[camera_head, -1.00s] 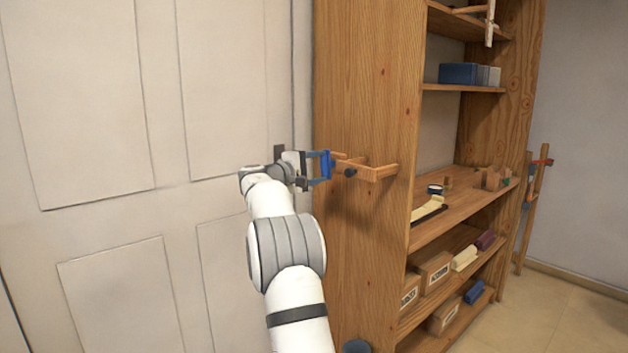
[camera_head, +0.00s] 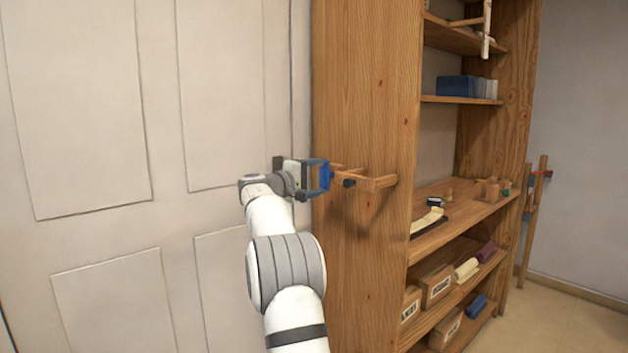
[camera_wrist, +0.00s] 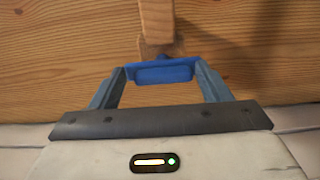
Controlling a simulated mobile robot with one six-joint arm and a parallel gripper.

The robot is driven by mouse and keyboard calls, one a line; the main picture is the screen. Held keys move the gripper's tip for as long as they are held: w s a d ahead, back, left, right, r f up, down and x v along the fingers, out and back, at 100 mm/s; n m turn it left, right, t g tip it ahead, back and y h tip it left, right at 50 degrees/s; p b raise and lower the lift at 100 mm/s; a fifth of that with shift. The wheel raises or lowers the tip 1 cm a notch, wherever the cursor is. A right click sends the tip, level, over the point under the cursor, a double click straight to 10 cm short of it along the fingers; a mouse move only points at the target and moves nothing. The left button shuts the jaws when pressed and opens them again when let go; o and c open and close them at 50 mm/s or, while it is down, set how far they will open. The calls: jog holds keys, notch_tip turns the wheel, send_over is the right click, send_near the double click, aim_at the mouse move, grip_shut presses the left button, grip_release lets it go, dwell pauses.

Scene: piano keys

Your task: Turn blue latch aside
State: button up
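The blue latch (camera_head: 325,176) sits at the near end of a wooden peg on the side panel of the wooden shelf unit. In the wrist view the blue latch (camera_wrist: 162,73) lies crosswise between my fingertips, with a wooden post behind it. My gripper (camera_head: 321,176) reaches it from the left, one finger above and one below. In the wrist view my gripper (camera_wrist: 160,66) has its two blue-grey fingers well apart, tips meeting the latch's two ends. It looks shut on the latch. The inner faces of the tips are partly hidden.
A pale panelled door (camera_head: 225,100) stands behind my arm. Shelves at the right hold boxes (camera_head: 436,280) and small items.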

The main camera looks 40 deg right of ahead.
jog(key=shift+o, duration=0.9)
jog(key=shift+a+f, duration=0.1)
jog(key=shift+w+a, duration=0.1)
jog(key=shift+a, duration=0.2)
jog(key=a, duration=0.7)
jog(key=shift+s, duration=0.35)
jog(key=shift+a, duration=0.1)
